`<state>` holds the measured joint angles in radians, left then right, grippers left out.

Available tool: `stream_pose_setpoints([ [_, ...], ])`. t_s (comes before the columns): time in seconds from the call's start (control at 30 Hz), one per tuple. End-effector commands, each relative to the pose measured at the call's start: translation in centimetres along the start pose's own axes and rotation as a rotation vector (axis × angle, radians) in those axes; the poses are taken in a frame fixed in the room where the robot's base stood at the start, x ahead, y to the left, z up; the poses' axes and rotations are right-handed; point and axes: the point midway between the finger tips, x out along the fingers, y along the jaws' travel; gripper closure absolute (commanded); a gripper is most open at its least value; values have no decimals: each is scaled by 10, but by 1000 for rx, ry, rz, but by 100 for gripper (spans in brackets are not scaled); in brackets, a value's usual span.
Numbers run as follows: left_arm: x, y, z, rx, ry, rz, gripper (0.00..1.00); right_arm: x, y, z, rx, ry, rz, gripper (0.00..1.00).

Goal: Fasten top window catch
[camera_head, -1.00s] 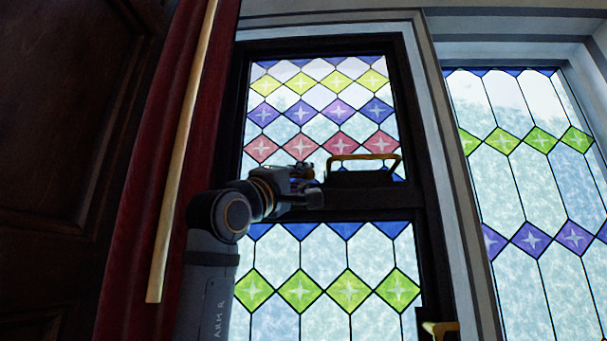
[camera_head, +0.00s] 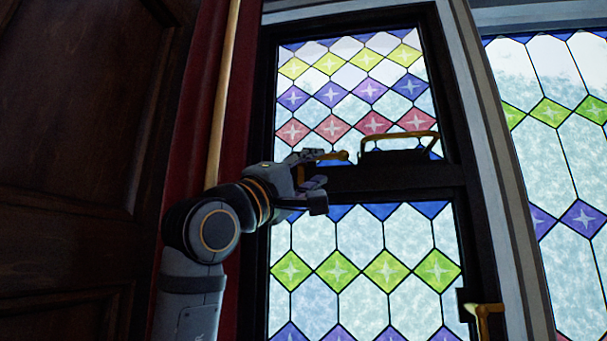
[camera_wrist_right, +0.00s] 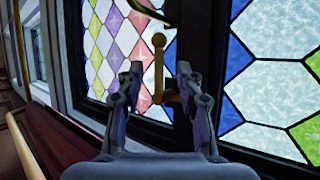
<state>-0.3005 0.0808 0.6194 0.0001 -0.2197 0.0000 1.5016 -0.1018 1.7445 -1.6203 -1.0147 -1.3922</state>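The top window catch (camera_head: 333,156) is a small brass lever with a round knob at its end, on the dark rail between the upper and lower panes. In the right wrist view the catch (camera_wrist_right: 158,64) shows as a knobbed lever with a side piece at its base. My right gripper (camera_head: 316,178) is at the rail, just left of the knob. In the wrist view its two fingers (camera_wrist_right: 160,80) are apart, with the lever appearing between them; I cannot tell whether they touch it. The catch's base is partly hidden by the gripper in the head view. My left gripper is not in view.
A brass pull handle (camera_head: 400,138) stands right of the catch on the rail. Another brass handle (camera_head: 485,312) is low on the right frame.

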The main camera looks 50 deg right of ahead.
Motion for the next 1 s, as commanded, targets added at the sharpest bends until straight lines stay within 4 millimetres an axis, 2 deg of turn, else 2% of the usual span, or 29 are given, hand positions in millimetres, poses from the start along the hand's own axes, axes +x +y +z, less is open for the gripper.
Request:
stream_pose_setpoints([
  [0.1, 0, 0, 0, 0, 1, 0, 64, -22, 0, -1, 2, 4, -2, 64],
  [0.23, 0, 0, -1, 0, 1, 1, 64, -34, 0, 0, 1, 1, -1, 64],
  [0.87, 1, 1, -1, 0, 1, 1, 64, -37, 0, 0, 3, 0, 2, 64],
  [1.0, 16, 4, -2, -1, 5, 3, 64, -43, -1, -7, 73, 30, 43, 64],
])
